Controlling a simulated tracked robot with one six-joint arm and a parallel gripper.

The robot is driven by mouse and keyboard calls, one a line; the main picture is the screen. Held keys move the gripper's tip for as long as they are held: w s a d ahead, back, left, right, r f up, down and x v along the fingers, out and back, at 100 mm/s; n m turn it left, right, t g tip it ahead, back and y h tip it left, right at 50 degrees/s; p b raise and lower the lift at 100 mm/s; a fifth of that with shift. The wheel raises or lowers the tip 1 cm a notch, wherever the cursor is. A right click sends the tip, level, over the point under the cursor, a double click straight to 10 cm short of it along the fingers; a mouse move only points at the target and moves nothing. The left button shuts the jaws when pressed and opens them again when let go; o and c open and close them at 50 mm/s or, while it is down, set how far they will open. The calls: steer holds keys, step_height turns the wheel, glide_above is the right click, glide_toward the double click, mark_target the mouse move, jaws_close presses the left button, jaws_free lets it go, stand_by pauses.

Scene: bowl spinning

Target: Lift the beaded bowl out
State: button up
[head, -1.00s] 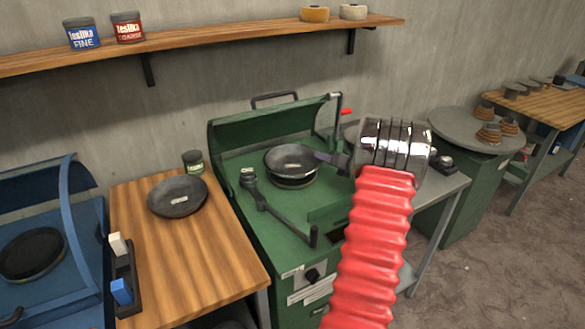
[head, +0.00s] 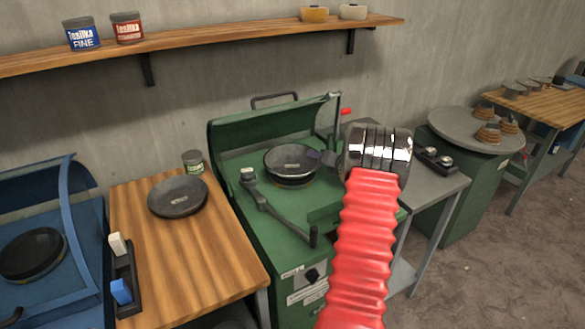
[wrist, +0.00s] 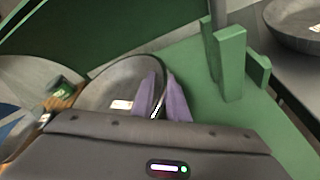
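The dark round bowl (head: 291,160), with a small pale label inside, sits in the green machine (head: 262,205); it fills the left middle of the wrist view (wrist: 112,88). I cannot make out beads on it. My gripper (head: 322,158) reaches in from the right at the bowl's right edge. In the wrist view, its two purple fingers (wrist: 165,90) stand apart on either side of the bowl's near right rim, one over the inside and one outside. A gap shows between them, and I cannot see contact.
The machine's raised green lid (head: 270,120) stands behind the bowl, and a dark lever (head: 280,212) lies in front. A dark dish (head: 178,197) and a can (head: 193,161) stand on the wooden bench at left. A grey dish (wrist: 298,22) shows at right.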

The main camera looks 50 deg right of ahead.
steer(key=shift+c, duration=0.3)
jaws_close()
stand_by(0.5)
step_height(320, 180, up, 10)
steer(key=shift+r, duration=0.1)
stand_by(0.4)
stand_by(0.5)
